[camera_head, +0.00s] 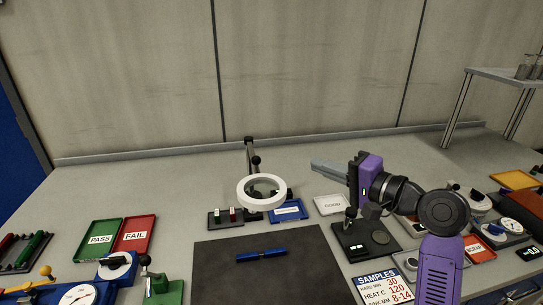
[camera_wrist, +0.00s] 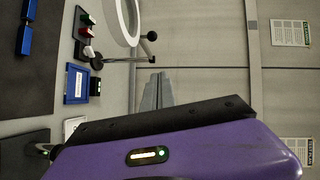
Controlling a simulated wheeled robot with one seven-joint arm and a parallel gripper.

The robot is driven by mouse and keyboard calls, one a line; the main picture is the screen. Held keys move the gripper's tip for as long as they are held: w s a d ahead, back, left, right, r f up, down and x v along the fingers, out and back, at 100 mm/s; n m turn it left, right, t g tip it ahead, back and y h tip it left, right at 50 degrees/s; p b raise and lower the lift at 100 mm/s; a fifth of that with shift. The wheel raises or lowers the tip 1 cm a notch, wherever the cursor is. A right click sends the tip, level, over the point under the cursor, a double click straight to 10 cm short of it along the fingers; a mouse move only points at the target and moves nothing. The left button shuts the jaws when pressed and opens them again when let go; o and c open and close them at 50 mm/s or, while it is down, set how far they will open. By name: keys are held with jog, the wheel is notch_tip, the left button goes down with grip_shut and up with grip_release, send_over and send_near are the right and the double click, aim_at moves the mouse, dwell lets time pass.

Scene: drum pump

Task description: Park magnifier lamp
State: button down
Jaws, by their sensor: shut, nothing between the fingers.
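The magnifier lamp (camera_head: 262,203) is a white ring on a dark jointed arm with a black ball knob (camera_head: 255,160), in the middle of the bench in the head view. In the wrist view the white ring (camera_wrist: 128,14) shows at the top, cut off by the frame edge, and the black ball knob (camera_wrist: 152,36) stands beside it. My gripper (camera_head: 318,165) is to the right of the lamp, apart from it, with its grey fingers pointing left. In the wrist view the gripper fingers (camera_wrist: 154,88) are together and empty.
A dark mat (camera_head: 225,262) with a blue bar (camera_head: 261,255) lies in front of the lamp. A small block with red and green buttons (camera_head: 226,216) and a blue tray (camera_head: 288,211) sit under the ring. Green PASS (camera_head: 98,232) and red FAIL (camera_head: 136,228) trays lie left.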

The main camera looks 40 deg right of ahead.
jog(key=shift+a+f, duration=0.15)
jog(key=shift+f, duration=0.15)
jog(key=p, duration=0.2)
send_near(255, 161)
jog(key=w+d, duration=0.3)
jog(key=d, duration=0.3)
jog(key=shift+w+a+f, duration=0.25)
jog(key=shift+w+a, duration=0.5)
jog(key=shift+w, duration=0.1)
jog(key=shift+w+a+f, duration=0.2)
jog(key=shift+w+a, duration=0.55)
jog(key=shift+w, duration=0.05)
jog(key=shift+w+a+m+p, duration=0.1)
jog(key=shift+m+p, duration=0.2)
jog(key=shift+p, duration=0.15)
